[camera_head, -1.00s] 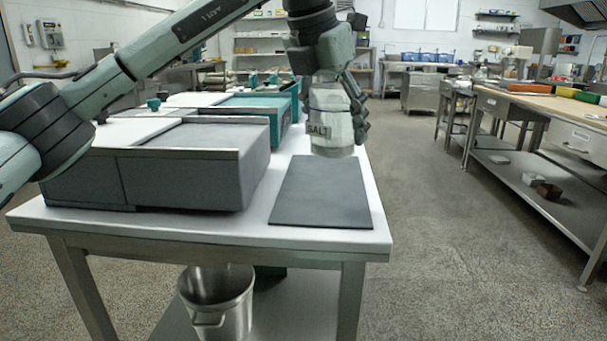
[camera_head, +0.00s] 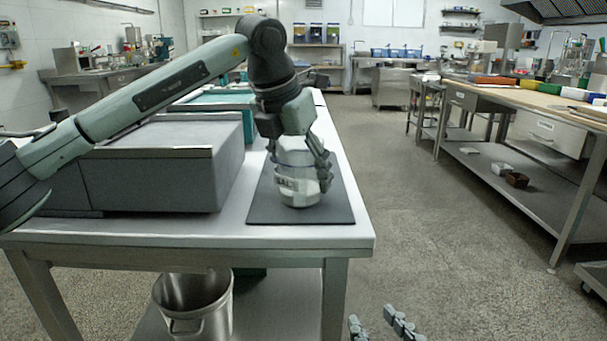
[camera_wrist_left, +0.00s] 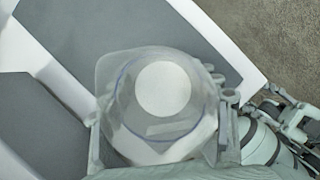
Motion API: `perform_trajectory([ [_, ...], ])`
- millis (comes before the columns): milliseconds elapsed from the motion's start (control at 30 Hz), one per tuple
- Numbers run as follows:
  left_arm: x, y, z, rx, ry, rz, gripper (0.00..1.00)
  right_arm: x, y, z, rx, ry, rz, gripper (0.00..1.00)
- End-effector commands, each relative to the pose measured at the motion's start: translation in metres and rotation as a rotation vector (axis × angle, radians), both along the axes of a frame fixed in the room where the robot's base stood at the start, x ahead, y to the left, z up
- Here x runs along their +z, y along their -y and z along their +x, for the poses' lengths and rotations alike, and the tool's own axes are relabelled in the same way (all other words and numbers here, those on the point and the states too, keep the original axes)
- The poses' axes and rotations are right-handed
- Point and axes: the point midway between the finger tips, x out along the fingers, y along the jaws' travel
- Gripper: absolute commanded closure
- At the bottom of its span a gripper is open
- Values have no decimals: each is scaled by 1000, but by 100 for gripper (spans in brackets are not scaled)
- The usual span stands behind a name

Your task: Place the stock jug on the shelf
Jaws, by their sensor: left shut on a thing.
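A clear, white-filled jar (camera_head: 298,192) labelled "SALT" is upright at the dark mat (camera_head: 262,214) on the table. My left gripper (camera_head: 300,166) is shut around it from above. In the left wrist view the jar (camera_wrist_left: 163,90) fills the space between the fingers. I cannot tell whether its base touches the mat. A steel vessel with a front handle (camera_head: 196,306), which looks like the stock jug, stands on the table's lower shelf (camera_head: 285,318). My right gripper (camera_head: 380,326) is open and empty at the bottom edge, with only its fingertips showing.
A grey box-like machine (camera_head: 160,180) stands left of the mat, with teal units (camera_head: 225,100) behind it. The white table's (camera_head: 200,238) front strip is clear. Open floor lies to the right. A wooden-topped bench (camera_head: 520,100) with a lower shelf stands farther right.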

Motion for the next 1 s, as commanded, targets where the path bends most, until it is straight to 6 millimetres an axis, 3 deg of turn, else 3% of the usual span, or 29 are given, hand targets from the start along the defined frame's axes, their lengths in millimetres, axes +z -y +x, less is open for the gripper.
perform_trajectory([
  [467,-1,0,0,-1,3,-2,73,6,-3,0,5,28,12,60],
  [500,-2,0,0,-1,3,-1,38,7,-3,0,6,34,15,60],
  [667,-2,0,0,-1,3,-1,18,9,-4,0,8,39,18,60],
  [1000,-1,0,0,-1,3,-1,18,9,-4,0,8,35,15,60],
])
